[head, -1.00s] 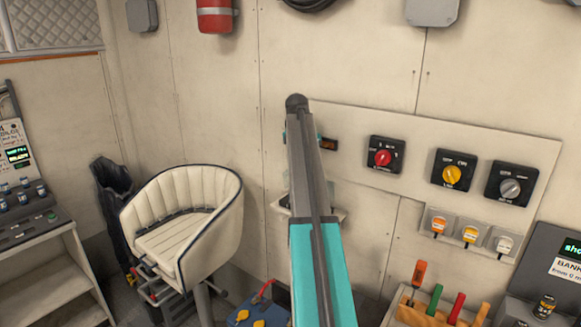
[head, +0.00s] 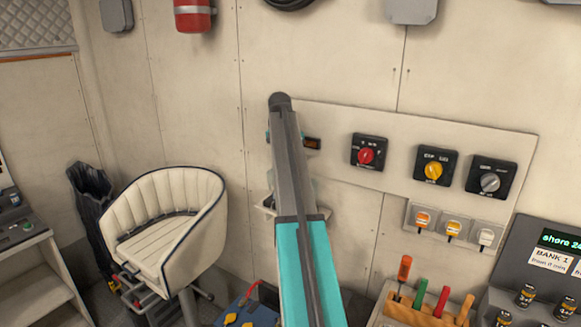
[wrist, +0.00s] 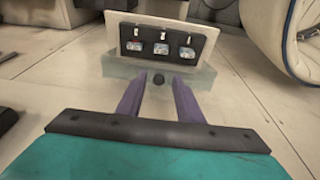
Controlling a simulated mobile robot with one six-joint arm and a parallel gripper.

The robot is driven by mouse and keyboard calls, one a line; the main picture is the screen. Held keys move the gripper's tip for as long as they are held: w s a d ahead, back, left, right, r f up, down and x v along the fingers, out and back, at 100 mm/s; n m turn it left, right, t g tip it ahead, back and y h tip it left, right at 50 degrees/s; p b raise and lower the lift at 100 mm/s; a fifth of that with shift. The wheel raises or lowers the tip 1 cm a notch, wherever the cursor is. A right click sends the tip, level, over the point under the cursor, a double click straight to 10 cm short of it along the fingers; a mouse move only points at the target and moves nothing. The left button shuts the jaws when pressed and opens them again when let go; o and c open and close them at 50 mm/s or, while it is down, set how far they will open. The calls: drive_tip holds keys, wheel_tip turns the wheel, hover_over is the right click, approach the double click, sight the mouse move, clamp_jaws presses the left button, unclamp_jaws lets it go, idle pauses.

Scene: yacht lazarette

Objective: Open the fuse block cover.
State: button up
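In the wrist view, a pale plate (wrist: 203,27) carries a black fuse block (wrist: 130,46) with several small windows. A translucent pale green cover (wrist: 118,69) sits along its near side, with a small dark knob (wrist: 158,80) on it. My gripper (wrist: 160,79) has two purple fingers, spread apart, one on each side of the knob. I see a gap on both sides, so it is not gripping it. I cannot tell how far the cover stands open. In the head view my arm hides most of the fuse block; only a corner of its pale plate (head: 264,211) shows.
To the right on the wall panel are red (head: 366,156), yellow (head: 433,170) and grey (head: 490,182) rotary switches, with several plugs below. A tool rack (head: 395,308) stands lower right. A white padded chair (head: 165,230) stands left of my arm.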

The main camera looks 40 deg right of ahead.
drive_tip(key=shift+r, duration=0.1)
drive_tip(key=shift+b+v, duration=0.5)
drive_tip(key=shift+v, duration=0.45)
drive_tip(key=v, duration=1.1)
drive_tip(key=shift+r, duration=0.35)
drive_tip(key=shift+a, duration=0.1)
